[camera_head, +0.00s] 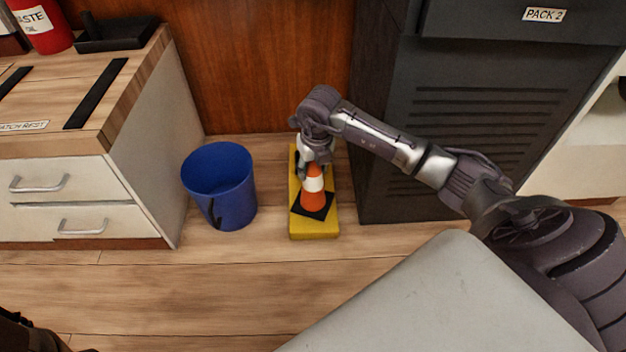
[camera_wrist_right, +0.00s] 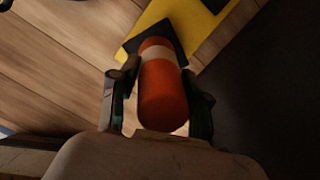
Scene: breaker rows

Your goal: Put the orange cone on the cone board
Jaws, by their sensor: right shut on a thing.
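The orange cone (camera_head: 312,196) has a white band and a square black base. It stands about upright over the front half of the yellow cone board (camera_head: 314,229) on the floor. The base looks turned at an angle to the board; I cannot tell whether it touches it. My right gripper (camera_head: 314,166) comes down from above and is shut on the upper part of the cone. In the right wrist view, the cone (camera_wrist_right: 163,98) sits between the two fingers, with the yellow board (camera_wrist_right: 205,22) beyond its base. My left gripper is not in view.
A blue bucket (camera_head: 220,187) stands on the floor just left of the board. A dark cabinet (camera_head: 470,130) with vents stands to the right, under my right arm. A white drawer unit (camera_head: 70,200) is at the left. The floor in front of the board is clear.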

